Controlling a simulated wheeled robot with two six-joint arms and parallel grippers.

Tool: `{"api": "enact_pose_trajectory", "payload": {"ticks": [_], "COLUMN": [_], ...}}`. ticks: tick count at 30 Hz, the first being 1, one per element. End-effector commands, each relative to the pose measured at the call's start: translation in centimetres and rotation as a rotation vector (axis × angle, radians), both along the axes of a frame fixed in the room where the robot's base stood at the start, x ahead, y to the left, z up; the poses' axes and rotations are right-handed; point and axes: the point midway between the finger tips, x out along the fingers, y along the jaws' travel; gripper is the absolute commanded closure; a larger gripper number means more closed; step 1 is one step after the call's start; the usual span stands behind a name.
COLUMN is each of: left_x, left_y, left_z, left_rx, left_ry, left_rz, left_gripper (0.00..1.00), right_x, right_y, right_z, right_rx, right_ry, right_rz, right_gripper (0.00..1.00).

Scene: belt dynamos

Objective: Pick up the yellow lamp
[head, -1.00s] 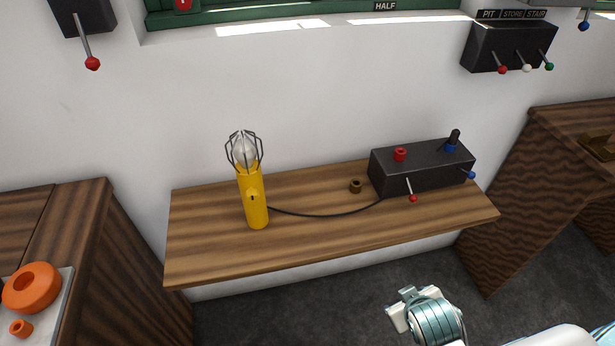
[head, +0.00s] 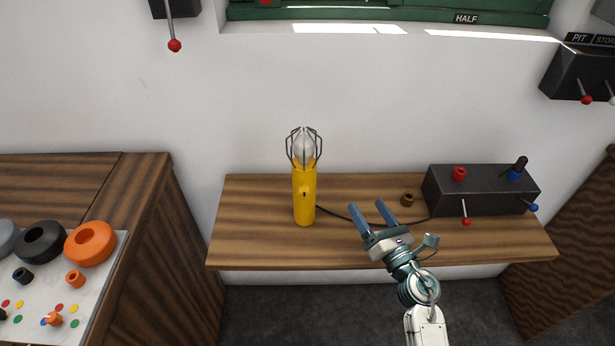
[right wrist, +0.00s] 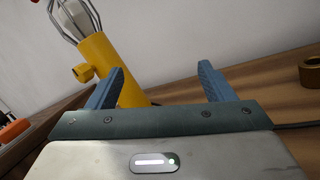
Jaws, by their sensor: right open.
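The yellow lamp (head: 304,196) stands upright on the wooden shelf (head: 240,245), with a clear bulb inside a wire cage on top. A black cable runs from it toward the dark box. My right gripper (head: 372,213) is open and empty, over the shelf's front part, to the right of the lamp and apart from it. In the right wrist view the lamp (right wrist: 100,62) shows at upper left, partly behind the left finger of the gripper (right wrist: 160,88). A yellow knob sticks out of its side. My left gripper is not in view.
A dark box (head: 475,192) with red and blue knobs stands at the shelf's right. A small brown ring (head: 408,199) lies between it and the lamp. A panel (head: 85,285) with orange and black rings is at left. The shelf left of the lamp is clear.

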Motion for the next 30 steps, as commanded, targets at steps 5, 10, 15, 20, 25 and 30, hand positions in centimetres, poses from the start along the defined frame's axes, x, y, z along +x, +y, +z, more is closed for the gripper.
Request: {"api": "enact_pose_trajectory", "payload": {"ticks": [5,10,15,20,25,30], "left_x": [0.0,0.0,-0.1,-0.3,-0.2,-0.1], "left_y": [0.0,0.0,0.0,0.1,0.1,0.0], "left_z": [0.0,0.1,0.7,1.1,1.3,2.5], "left_rx": [0.0,0.0,0.0,0.0,0.0,0.0], "left_ry": [0.0,0.0,0.0,0.002,0.0,-0.006], "left_rz": [0.0,0.0,0.0,0.0,0.0,0.0], "left_gripper": [0.52,0.52,0.52,0.52,0.52,0.52], "right_x": [0.1,-0.1,1.4,3.0,3.8,5.2], "right_y": [5.2,6.9,8.7,10.3,11.2,13.2], "right_z": [-3.3,-4.9,-4.8,-4.9,-4.9,-4.5], "right_rx": [-0.343,-0.464,-0.475,-0.474,-0.475,-0.471], "right_ry": [-0.064,-0.087,-0.09,-0.088,-0.089,-0.089], "right_rz": [0.213,0.3,0.309,0.309,0.309,0.31], "right_gripper": [0.25,0.25,0.25,0.25,0.25,0.25]}}
